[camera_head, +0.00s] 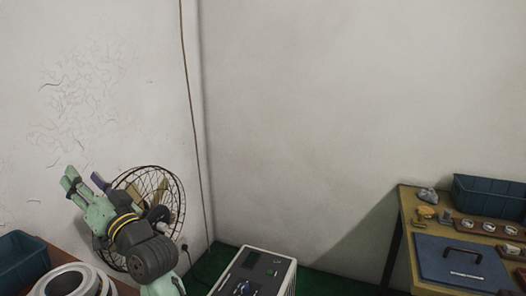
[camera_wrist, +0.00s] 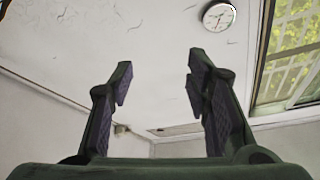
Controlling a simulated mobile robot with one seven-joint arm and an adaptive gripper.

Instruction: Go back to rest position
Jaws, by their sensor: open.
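My gripper (camera_head: 84,183) is raised at the left in the head view, in front of the white wall and beside the black wire fan. In the wrist view my gripper (camera_wrist: 158,80) shows two green fingers with dark pads, spread apart with nothing between them. The wrist camera looks up at the pale ceiling and upper walls. My gripper touches nothing that I can see.
A wire fan (camera_head: 170,192) stands close behind my arm. White rings (camera_head: 62,283) and a blue bin (camera_head: 20,262) are at lower left. A grey-topped machine (camera_head: 277,279) stands at the bottom middle. A workbench (camera_head: 402,207) with a blue case (camera_head: 450,263) is at right.

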